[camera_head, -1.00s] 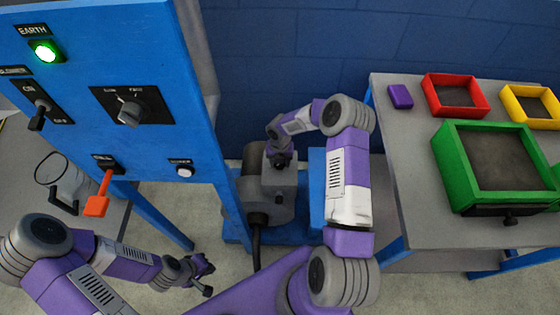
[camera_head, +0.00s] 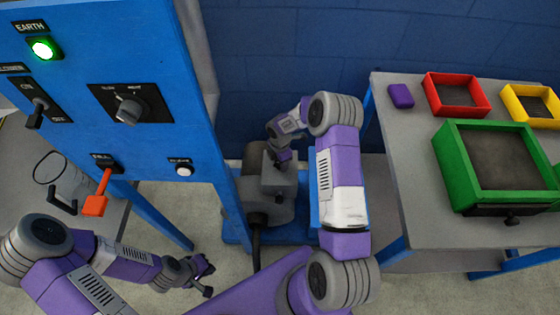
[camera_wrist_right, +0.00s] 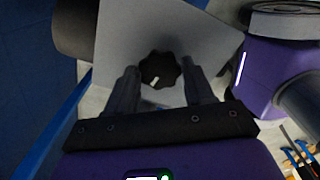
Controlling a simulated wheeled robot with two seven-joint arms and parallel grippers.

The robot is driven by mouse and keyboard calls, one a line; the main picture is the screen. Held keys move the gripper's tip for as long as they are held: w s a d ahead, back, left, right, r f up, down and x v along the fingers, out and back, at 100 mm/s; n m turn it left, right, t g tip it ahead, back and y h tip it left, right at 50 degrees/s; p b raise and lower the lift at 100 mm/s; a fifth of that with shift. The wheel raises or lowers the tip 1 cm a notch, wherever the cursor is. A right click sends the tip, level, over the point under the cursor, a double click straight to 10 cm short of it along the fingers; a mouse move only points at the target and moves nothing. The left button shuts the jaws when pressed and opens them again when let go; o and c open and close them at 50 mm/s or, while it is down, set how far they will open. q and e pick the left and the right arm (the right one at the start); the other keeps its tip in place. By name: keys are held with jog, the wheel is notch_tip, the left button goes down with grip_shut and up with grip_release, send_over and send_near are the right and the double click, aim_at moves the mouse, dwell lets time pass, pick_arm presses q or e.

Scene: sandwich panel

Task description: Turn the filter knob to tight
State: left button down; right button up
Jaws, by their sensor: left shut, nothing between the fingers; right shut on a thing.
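A black lobed knob (camera_wrist_right: 160,70) with a white pointer line is on a flat grey face of the grey machine (camera_head: 285,177). My right gripper (camera_wrist_right: 161,80) is shut on this knob, one finger on each side, in the right wrist view. In the head view my right gripper (camera_head: 283,157) is at the top of the machine and hides the knob. I can read no tight mark beside it. A grey panel dial (camera_head: 129,112) has small labels that I cannot read surely. My left gripper (camera_head: 207,278) is shut and empty below the panel.
The blue panel (camera_head: 150,60) stands at the left, with a lit green lamp (camera_head: 43,48), a switch (camera_head: 38,113) and an orange-handled lever (camera_head: 96,204). A grey table (camera_head: 410,180) with coloured trays is at the right. A blue wall closes the back.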

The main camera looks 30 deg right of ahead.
jog(key=m, duration=0.4)
jog(key=shift+m, duration=0.3)
jog(key=m, duration=0.3)
jog(key=shift+w+m+b, duration=0.1)
jog(key=shift+m+b, duration=0.2)
jog(key=m, duration=0.3)
jog(key=shift+m, duration=0.3)
jog(key=shift+d+m, duration=0.1)
jog(key=shift+m, duration=1.7)
jog(key=o, duration=1)
